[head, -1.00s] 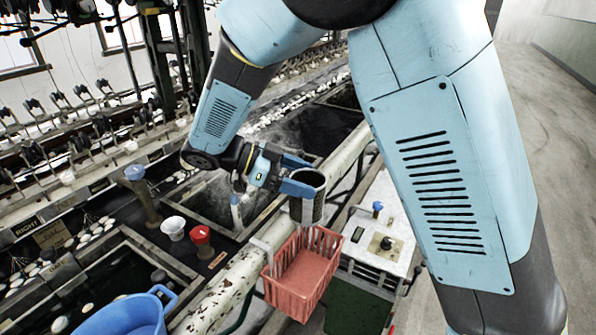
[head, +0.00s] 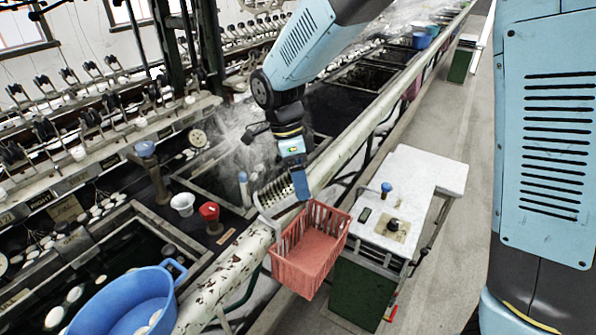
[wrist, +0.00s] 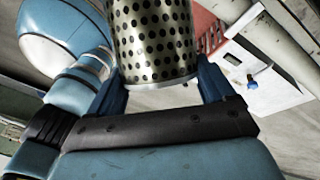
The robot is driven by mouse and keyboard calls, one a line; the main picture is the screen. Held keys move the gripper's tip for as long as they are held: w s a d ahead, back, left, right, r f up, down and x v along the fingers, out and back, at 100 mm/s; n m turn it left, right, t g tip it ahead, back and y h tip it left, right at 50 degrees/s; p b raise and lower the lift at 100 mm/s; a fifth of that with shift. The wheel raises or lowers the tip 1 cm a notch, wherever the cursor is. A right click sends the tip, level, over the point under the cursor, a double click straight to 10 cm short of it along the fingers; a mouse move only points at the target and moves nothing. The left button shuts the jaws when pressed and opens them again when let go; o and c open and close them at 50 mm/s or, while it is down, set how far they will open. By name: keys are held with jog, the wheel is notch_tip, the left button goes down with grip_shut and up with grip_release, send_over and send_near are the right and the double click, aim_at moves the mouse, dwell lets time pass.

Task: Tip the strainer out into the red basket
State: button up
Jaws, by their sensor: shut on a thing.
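The strainer (wrist: 155,40) is a perforated metal cylinder. In the wrist view it stands between the two fingers of my gripper (wrist: 161,83), which is shut on it. In the head view my gripper (head: 299,186) points down at the back rim of the red basket (head: 300,272). The strainer is mostly hidden there; a pale slotted shape left of the fingers may be its side. I cannot tell its tilt or what is in it. The slatted basket hangs on the outer side of the pale rail, and its visible floor looks empty. A red part also shows in the wrist view (wrist: 210,32).
A white-topped cabinet (head: 425,170) with a blue knob stands right of the basket. A steaming basin lies behind my gripper. A blue tub (head: 130,305), a white cup (head: 183,204) and a red-topped post (head: 209,212) are at left.

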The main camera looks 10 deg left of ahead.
jog(key=f+y, duration=0.1)
jog(key=y, duration=0.1)
jog(key=g+y, duration=0.1)
jog(key=y, duration=0.1)
jog(key=shift+w+d+f+g, duration=0.15)
jog(key=shift+d+f+g, duration=0.15)
jog(key=shift+d+f, duration=0.1)
jog(key=y, duration=0.1)
jog(key=g+y, duration=0.1)
jog(key=y, duration=0.1)
jog(key=shift+w+d+f+n, duration=0.15)
jog(key=shift+d+f+n, duration=0.1)
jog(key=shift+f+n, duration=0.15)
jog(key=y, duration=0.1)
jog(key=g+y, duration=0.2)
jog(key=y, duration=0.1)
jog(key=shift+w+d+f+n, duration=0.15)
jog(key=shift+d+f+n, duration=0.1)
jog(key=shift+f+n, duration=0.05)
jog(key=g+y, duration=0.2)
jog(key=y, duration=0.1)
jog(key=shift+d+n+y, duration=0.15)
jog(key=shift+n+y, duration=0.15)
jog(key=shift+n, duration=0.1)
